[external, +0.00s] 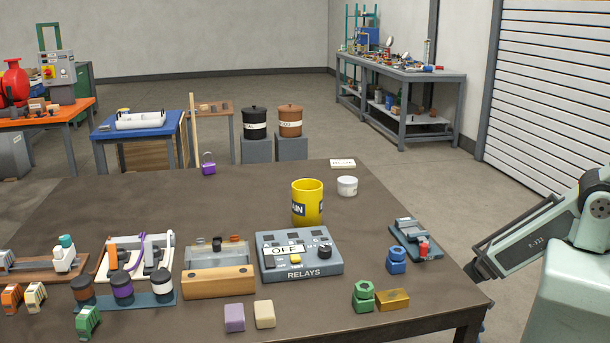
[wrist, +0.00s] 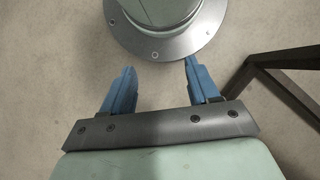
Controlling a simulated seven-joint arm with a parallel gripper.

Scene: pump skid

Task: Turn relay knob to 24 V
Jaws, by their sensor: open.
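The relay box (external: 300,255) is a grey-blue unit marked RELAYS on the dark table, right of the middle. A dark round knob (external: 324,252) sits at its right end; its pointer setting is too small to read. A white card marked OFF (external: 284,250) shows on the box, with a yellow button (external: 295,259) below it. My gripper (wrist: 158,80) shows in the wrist view with two blue fingers wide apart and nothing between them. It points at the floor and my round base, off the table's right side. In the external view its end is hidden low beside the table edge.
A yellow mug (external: 307,203) and a white jar (external: 347,186) stand behind the box. A wooden-fronted tray (external: 218,284) is left.

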